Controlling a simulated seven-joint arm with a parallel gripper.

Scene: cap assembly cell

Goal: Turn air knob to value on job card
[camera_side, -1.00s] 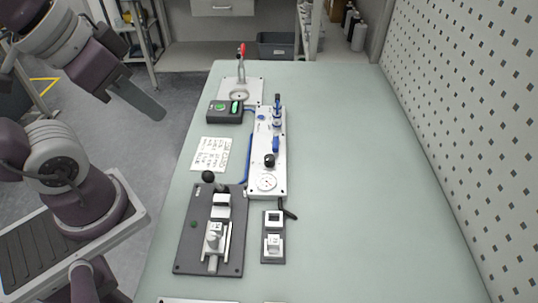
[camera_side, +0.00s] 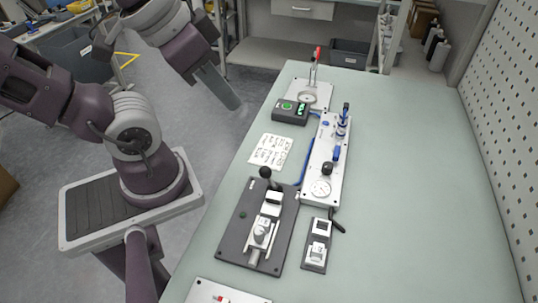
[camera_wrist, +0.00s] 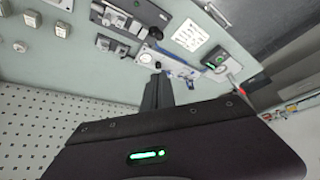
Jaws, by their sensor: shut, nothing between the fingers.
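The air panel is a white plate (camera_side: 329,150) with a round gauge (camera_side: 320,188), a black knob (camera_side: 327,168) and blue fittings. The job card (camera_side: 270,150) lies flat to its left; its writing is too small to read. In the wrist view the card (camera_wrist: 190,35) and gauge (camera_wrist: 145,58) show beyond my fingers, which partly cover the panel. My gripper (camera_side: 233,103) is shut and empty, left of the table's far left edge and apart from the knob. Its dark fingers show together in the wrist view (camera_wrist: 158,90).
A dark fixture (camera_side: 238,238) with a ball-topped lever stands in front of the card. A small switch block (camera_side: 315,258) is to its right. A green-button box (camera_side: 290,111) and a red-handled clamp (camera_side: 317,65) are behind. The table's right side is clear; a pegboard (camera_side: 500,100) borders it.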

